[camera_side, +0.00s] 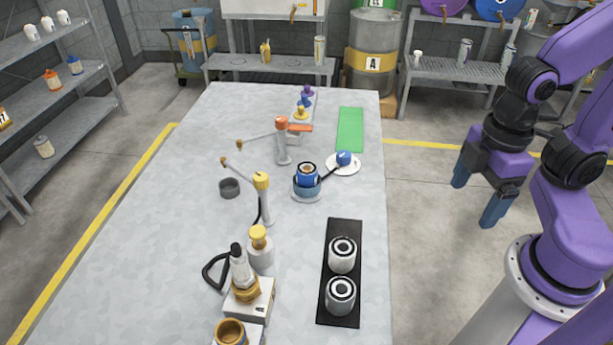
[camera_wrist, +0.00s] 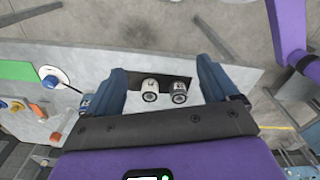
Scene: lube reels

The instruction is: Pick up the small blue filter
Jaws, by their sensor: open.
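A small blue filter (camera_side: 307,175) with a pale top stands upright in a blue-grey round holder (camera_side: 306,193) near the middle of the bench. In the wrist view, a blue part at the left finger's edge may be this filter, mostly hidden. My gripper (camera_side: 478,190) is open and empty, off the bench's right side, well apart from the filter. Its two blue fingers also show in the wrist view (camera_wrist: 160,65), spread apart.
Two white filters (camera_side: 341,255) stand on a black mat (camera_side: 328,270) at the front right. A white plate (camera_side: 354,167) with a blue-headed tool (camera_side: 344,158) lies behind the holder. Yellow-topped and orange-topped taps stand left. A green mat (camera_side: 350,128) lies clear.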

